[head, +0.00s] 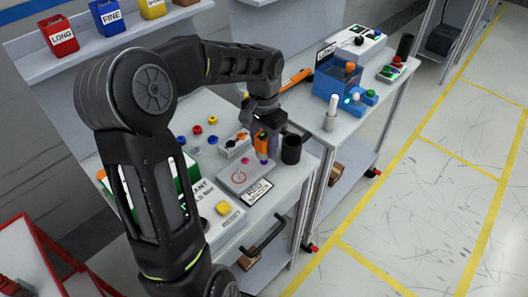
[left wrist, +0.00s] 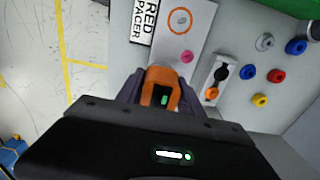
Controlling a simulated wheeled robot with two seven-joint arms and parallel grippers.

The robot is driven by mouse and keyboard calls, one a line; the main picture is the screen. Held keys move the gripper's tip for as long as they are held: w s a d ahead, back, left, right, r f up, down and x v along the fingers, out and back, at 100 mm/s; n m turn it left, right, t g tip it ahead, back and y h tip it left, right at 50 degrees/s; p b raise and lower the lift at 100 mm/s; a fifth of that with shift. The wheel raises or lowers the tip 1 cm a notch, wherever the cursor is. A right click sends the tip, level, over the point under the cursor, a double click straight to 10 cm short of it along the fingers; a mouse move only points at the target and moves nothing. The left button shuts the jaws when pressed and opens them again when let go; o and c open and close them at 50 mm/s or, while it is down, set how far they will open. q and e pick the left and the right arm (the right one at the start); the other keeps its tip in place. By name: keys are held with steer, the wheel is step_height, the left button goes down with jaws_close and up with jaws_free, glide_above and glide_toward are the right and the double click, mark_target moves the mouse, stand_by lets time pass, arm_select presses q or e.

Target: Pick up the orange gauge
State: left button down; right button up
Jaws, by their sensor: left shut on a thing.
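The orange gauge (head: 261,142) is between the fingers of my left gripper (head: 264,155), over the front part of the workbench beside the black cup. In the left wrist view the orange gauge (left wrist: 162,84) shows as a U-shaped orange piece, with the dark purple fingers of my left gripper (left wrist: 160,92) on either side of it. The gripper is shut on it. I cannot tell whether its lower end touches the bench. My right gripper is not in view.
A black cup (head: 291,149) stands close to the right of the gripper. A grey plate (head: 236,182) with an orange ring mark and a "RED SPACER" card (head: 257,192) lie in front. Several coloured knobs (head: 197,130) are behind. A blue fixture (head: 335,80) stands on the right-hand bench.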

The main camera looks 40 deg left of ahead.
mark_target(265, 135)
arm_select(q)
step_height(265, 135, up, 6)
steer(key=shift+r, duration=0.1)
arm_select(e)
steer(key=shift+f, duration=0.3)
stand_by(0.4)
